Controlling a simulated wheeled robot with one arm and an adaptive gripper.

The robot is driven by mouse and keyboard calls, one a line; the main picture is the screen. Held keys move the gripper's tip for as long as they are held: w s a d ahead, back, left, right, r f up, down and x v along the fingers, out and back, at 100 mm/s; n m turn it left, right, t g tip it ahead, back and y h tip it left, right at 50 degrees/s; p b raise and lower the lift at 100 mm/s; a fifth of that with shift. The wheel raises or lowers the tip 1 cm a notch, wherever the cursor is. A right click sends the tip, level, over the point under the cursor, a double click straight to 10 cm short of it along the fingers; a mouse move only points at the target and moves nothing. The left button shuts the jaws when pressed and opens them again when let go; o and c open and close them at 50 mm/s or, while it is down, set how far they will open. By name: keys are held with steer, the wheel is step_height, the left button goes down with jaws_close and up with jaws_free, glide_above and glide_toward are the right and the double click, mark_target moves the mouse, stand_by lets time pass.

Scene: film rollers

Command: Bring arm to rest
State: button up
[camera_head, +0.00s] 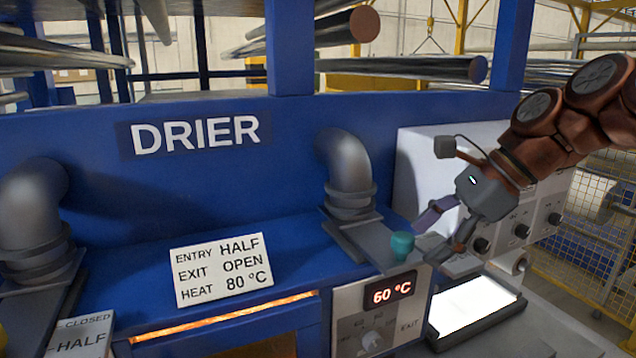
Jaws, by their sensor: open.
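My gripper (432,228) is at the end of my arm, which reaches in from the upper right. Its jaws are open and hold nothing I can see. A teal knob (402,245) stands on the drier's edge just left of the fingertips; I cannot tell whether they touch. Below it, the drier's control panel (350,301) has a display (391,290) reading 60 °C and a dial (372,336). A white sign (221,269) on the blue drier (95,140) reads ENTRY HALF, EXIT OPEN, HEAT 80 °C.
Grey elbow pipes rise from the drier at left (32,215) and beside my gripper (345,165). A white box with black knobs (522,231) stands behind my gripper. A lit white panel (470,305) lies below it. A yellow mesh fence (585,255) is at right.

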steer(key=s+f+n+g+h, duration=0.3)
steer(key=s+f+n+h, duration=0.4)
steer(key=s+f+n, duration=1)
steer(key=s+f, duration=0.7)
steer(key=f, duration=0.2)
steer(key=shift+s+d+f+n+g, duration=0.25)
steer(key=shift+n+g, duration=0.15)
